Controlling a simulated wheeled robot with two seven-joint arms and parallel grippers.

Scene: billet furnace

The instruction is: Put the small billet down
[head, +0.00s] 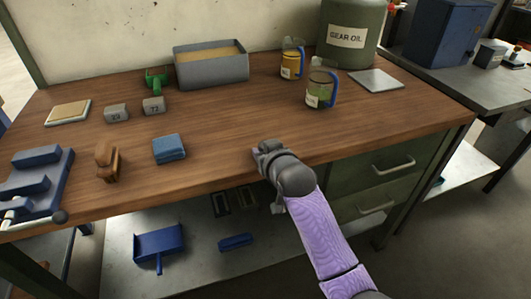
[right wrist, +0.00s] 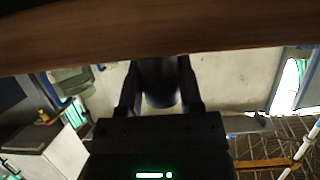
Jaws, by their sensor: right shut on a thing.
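My right gripper (head: 262,150) is at the front edge of the wooden bench, right of the middle, with its arm coming up from below. In the right wrist view its two fingers (right wrist: 158,70) are shut on a dark, rounded piece, which I take for the small billet (right wrist: 159,88). The wooden bench edge (right wrist: 150,35) spans the top of that view, close to the fingertips. In the head view I cannot make out the billet apart from the gripper. Whether it touches the bench I cannot tell. My left gripper is not in view.
The bench middle is clear.

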